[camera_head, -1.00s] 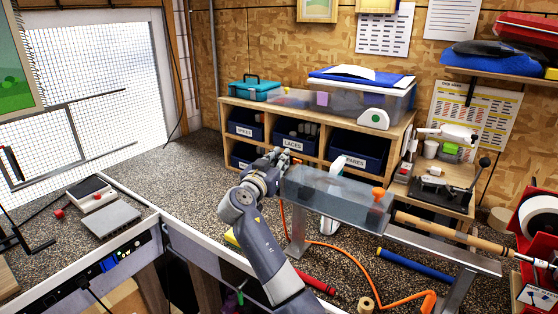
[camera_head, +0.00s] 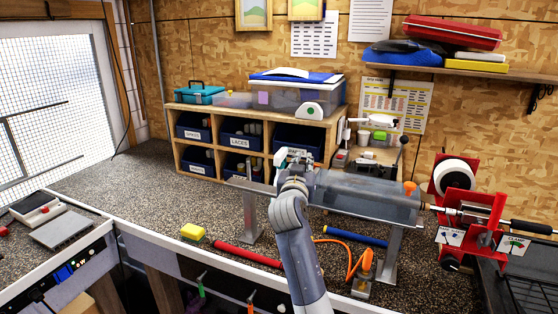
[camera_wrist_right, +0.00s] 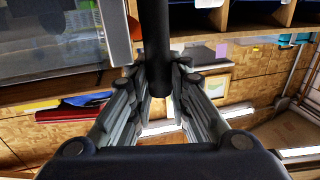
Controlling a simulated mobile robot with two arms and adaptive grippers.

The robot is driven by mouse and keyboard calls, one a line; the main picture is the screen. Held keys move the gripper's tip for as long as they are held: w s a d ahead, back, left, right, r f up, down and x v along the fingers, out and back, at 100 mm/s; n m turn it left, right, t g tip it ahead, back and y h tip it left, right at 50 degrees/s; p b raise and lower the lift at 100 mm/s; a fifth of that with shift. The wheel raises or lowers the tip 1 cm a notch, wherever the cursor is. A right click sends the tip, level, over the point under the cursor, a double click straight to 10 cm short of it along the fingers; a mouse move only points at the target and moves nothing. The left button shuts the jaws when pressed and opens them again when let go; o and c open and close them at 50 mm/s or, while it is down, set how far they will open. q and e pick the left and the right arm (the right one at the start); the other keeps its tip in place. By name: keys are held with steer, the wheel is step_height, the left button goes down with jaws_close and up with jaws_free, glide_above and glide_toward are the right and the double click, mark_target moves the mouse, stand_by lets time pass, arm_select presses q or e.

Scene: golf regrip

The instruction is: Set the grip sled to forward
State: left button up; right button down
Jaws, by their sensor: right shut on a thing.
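The grip sled (camera_head: 370,197), a translucent grey box with an orange knob (camera_head: 409,188) at its right end, sits on a metal rail on the bench. Its right end is close to the red shaft stand. My right gripper (camera_head: 294,160) is at the sled's left end in the head view. In the right wrist view the right gripper (camera_wrist_right: 160,85) is shut around a black cylindrical bar (camera_wrist_right: 155,40). How the bar joins the sled is hidden. My left gripper is not in view.
The rail's bare left end (camera_head: 250,187) stands on metal legs. The red stand (camera_head: 470,215) holds a shaft on the right. Cubbies (camera_head: 245,140) stand behind.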

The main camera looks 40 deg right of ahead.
mark_target(316, 168)
steer(key=s, duration=0.1)
steer(key=s+d, duration=0.1)
steer(key=shift+s+f, duration=0.25)
steer(key=shift+s, duration=0.1)
steer(key=shift+s+d, duration=0.25)
steer(key=shift+s, duration=0.15)
steer(key=c, duration=1.7)
jaws_free()
steer(key=shift+o, duration=1.1)
steer(key=shift+a+r, duration=0.1)
steer(key=shift+r, duration=0.05)
steer(key=shift+s, duration=0.1)
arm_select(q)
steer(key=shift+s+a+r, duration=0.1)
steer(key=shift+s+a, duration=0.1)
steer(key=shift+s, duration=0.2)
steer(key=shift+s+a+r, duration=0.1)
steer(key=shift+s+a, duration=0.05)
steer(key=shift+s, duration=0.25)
arm_select(e)
steer(key=v, duration=1.2)
